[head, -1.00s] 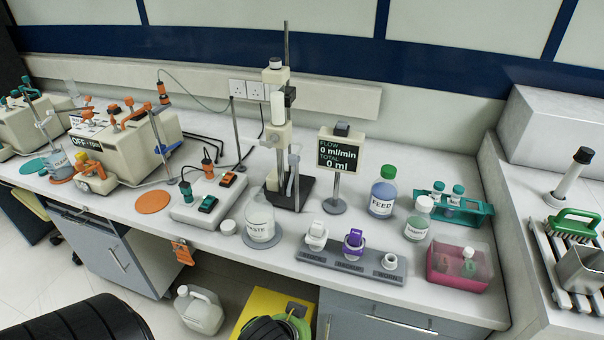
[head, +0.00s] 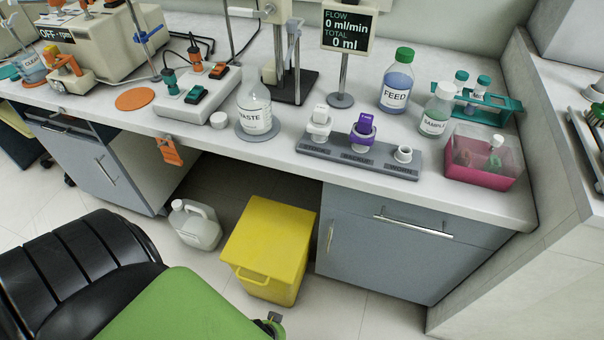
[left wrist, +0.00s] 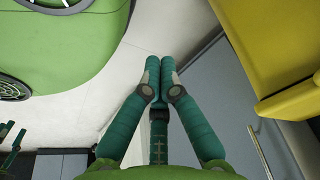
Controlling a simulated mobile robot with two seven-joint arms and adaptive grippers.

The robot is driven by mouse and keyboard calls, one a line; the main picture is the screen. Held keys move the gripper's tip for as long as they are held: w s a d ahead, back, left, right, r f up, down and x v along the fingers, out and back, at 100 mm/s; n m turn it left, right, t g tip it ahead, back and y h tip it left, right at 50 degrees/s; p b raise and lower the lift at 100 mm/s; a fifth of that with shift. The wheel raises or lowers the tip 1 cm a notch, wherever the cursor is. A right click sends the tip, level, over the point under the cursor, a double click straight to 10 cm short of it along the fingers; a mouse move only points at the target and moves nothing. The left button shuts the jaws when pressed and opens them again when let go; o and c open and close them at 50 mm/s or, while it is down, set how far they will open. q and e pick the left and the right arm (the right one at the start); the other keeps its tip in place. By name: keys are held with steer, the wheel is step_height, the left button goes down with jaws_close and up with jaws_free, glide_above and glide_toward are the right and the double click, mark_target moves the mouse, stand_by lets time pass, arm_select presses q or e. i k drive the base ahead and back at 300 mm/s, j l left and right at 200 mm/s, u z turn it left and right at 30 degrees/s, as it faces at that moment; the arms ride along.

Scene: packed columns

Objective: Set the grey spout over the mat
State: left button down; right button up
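A flat round orange mat (head: 135,98) lies on the bench in the head view, left of the switch box and in front of the beige pump. A thin grey rod (head: 144,42) stands just behind it; its top is cut off by the frame. I cannot tell for sure which part is the grey spout. My left gripper (left wrist: 160,64) shows in the left wrist view, its teal fingers together with nothing between them, low beside the cabinet and away from the bench top.
The switch box (head: 197,92) and WASTE bottle (head: 254,112) stand right of the mat. The beige pump (head: 95,45) stands behind it. A yellow bin (head: 268,240) and white jug (head: 196,225) stand on the floor below.

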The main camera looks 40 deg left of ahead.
mark_target(292, 24)
steer(key=i+l+u, duration=0.6)
steer(key=i+u, duration=0.15)
